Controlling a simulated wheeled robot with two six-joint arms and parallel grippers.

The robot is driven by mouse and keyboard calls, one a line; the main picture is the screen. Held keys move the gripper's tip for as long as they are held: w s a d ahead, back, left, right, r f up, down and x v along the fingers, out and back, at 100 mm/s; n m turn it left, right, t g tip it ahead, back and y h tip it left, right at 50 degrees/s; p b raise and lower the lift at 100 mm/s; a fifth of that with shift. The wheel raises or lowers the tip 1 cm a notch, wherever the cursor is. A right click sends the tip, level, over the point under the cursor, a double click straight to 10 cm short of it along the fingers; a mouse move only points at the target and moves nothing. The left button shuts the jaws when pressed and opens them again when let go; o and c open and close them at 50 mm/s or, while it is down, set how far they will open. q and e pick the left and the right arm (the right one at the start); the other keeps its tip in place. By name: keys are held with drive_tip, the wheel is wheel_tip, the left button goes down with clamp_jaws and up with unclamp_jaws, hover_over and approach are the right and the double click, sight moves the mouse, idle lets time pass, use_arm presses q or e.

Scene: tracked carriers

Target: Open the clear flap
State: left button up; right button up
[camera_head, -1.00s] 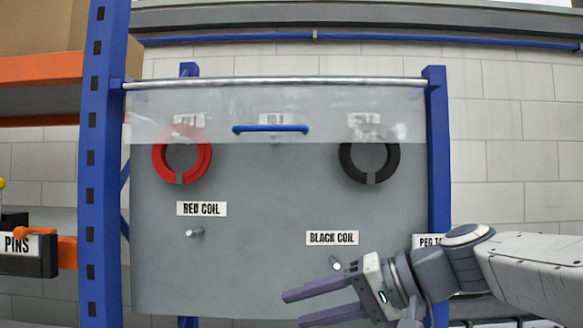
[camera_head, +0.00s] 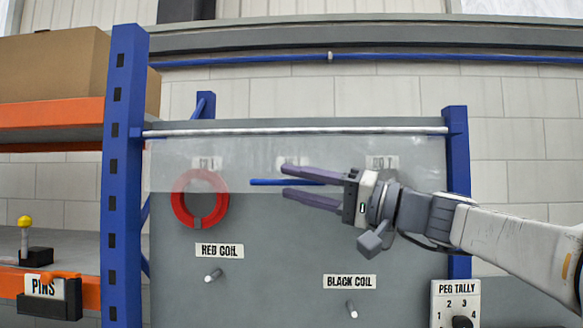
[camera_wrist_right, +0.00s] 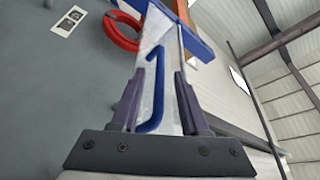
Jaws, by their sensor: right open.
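The clear flap (camera_head: 235,152) hangs from a pale rod (camera_head: 300,131) over the top of the grey board, closed. Its blue bar handle (camera_head: 264,182) is partly covered by my right gripper. My right gripper (camera_head: 284,180) is open, one finger above and one below the handle. In the right wrist view, the blue handle (camera_wrist_right: 157,85) runs between the two spread fingers of my right gripper (camera_wrist_right: 160,76). I cannot tell whether a finger touches it. My left gripper is out of view.
A red coil (camera_head: 178,207) hangs partly behind the flap's lower edge. Two pegs (camera_head: 213,276) (camera_head: 351,309) stick out below. Blue posts (camera_head: 124,190) (camera_head: 458,170) flank the board. A peg tally panel (camera_head: 456,302) stands at the lower right.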

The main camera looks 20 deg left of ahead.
drive_tip(key=shift+a+r, duration=0.1)
drive_tip(key=shift+a, duration=0.55)
clamp_jaws()
idle(1.0)
